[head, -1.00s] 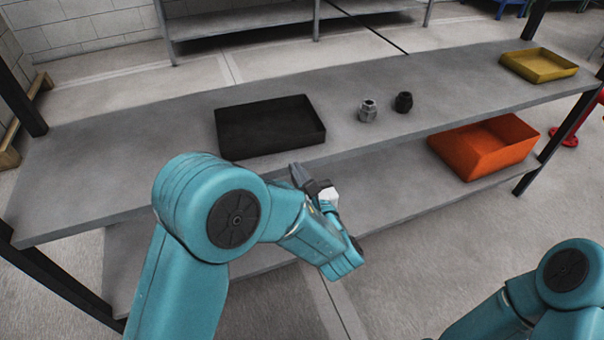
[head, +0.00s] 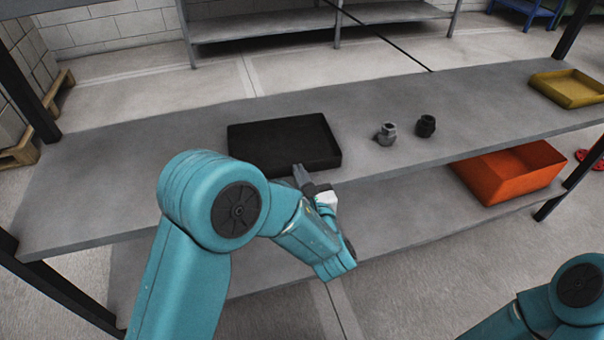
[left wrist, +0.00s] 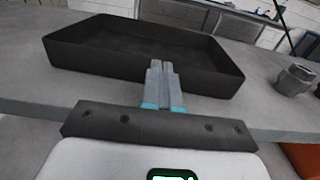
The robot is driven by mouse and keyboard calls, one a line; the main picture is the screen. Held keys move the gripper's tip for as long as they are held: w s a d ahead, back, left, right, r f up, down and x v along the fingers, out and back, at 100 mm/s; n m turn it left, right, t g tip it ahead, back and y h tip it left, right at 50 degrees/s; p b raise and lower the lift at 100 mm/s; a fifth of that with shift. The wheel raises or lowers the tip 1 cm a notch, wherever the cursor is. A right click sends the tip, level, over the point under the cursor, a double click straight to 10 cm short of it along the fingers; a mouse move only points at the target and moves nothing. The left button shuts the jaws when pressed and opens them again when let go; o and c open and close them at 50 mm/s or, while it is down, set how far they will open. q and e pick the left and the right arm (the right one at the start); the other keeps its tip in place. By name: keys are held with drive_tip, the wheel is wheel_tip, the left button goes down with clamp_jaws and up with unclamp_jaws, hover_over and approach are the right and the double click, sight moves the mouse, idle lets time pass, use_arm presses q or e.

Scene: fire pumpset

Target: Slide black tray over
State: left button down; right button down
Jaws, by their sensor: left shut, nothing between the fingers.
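The black tray (head: 285,143) lies empty on the upper grey shelf, left of centre in the head view. In the left wrist view the black tray (left wrist: 140,67) fills the upper middle, its near wall facing me. My left gripper (head: 298,170) is at the tray's near side, close to the shelf's front edge. In the left wrist view its fingers (left wrist: 161,68) are together and empty, pointing at the tray's near wall. I cannot tell whether they touch it. My right gripper is out of view; only part of that arm shows at the lower right.
Two small fittings, one grey (head: 386,134) and one black (head: 426,126), stand right of the tray. A yellow tray (head: 567,88) is at the shelf's right end. An orange bin (head: 510,172) sits on the lower shelf. The upper shelf (head: 120,175) is bare left of the black tray.

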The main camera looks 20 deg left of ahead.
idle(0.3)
use_arm(q)
drive_tip(key=x, duration=0.4)
drive_tip(key=shift+b, duration=0.4)
drive_tip(key=shift+s, duration=0.1)
drive_tip(key=shift+d, duration=0.1)
